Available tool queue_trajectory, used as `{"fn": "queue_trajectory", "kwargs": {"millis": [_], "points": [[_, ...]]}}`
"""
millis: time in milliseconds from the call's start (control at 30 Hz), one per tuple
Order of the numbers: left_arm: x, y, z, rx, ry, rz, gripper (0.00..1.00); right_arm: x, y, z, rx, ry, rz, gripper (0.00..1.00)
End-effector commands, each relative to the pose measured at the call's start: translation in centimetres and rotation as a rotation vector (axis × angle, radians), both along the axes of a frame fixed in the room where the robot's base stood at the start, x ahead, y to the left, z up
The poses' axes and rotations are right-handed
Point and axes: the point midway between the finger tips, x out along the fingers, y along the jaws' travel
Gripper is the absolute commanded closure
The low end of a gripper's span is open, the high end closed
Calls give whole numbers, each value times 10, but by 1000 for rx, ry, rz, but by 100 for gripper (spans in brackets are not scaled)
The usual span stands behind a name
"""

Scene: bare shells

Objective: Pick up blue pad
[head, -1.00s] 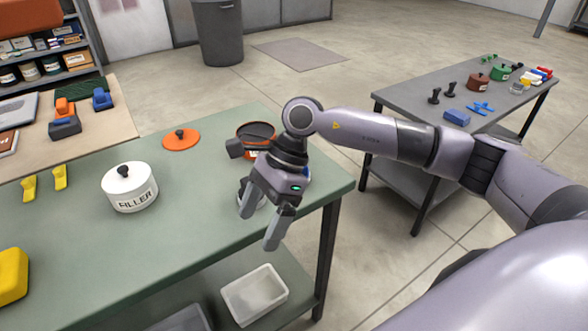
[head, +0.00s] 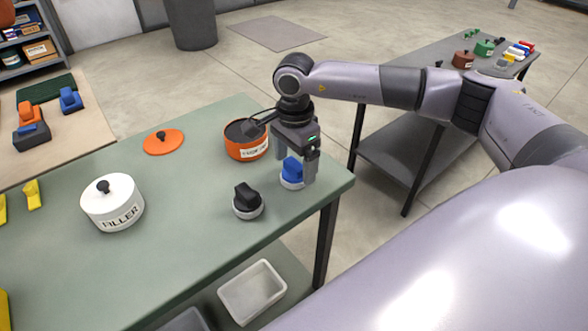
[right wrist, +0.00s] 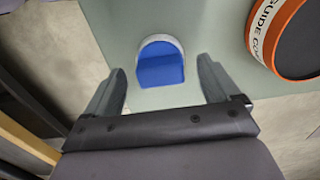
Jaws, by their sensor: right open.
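The blue pad (head: 291,170) has a blue top with a pale rim at its base and sits near the right end of the green table (head: 200,230). My right gripper (head: 296,168) points down over it, open, with a finger to either side in the head view. In the right wrist view the blue pad (right wrist: 161,68) lies beyond and between the open fingertips (right wrist: 160,82), with clear space on both sides. I cannot tell how far the fingertips are above the table. My left gripper is not in view.
A black pad (head: 247,201) stands to the left of the blue one. An orange-rimmed pot (head: 246,148) is close behind, and its edge shows in the right wrist view (right wrist: 262,50). A white FILLER pot (head: 113,206) and an orange lid (head: 163,142) stand farther left.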

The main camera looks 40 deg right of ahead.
Motion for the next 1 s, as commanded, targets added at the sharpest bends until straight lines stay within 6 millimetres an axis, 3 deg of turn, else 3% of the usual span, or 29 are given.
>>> {"fn": "queue_trajectory", "kwargs": {"millis": [100,333,367,533,1000], "points": [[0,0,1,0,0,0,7,0,0,-10,-1,1,1,11],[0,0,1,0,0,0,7,0,0,-12,0,-1,1,11],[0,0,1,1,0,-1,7,0,0,-12,0,-1,1,18],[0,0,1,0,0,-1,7,0,1,-12,1,-1,1,71],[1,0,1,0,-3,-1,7,0,1,-7,1,-1,1,72]]}}
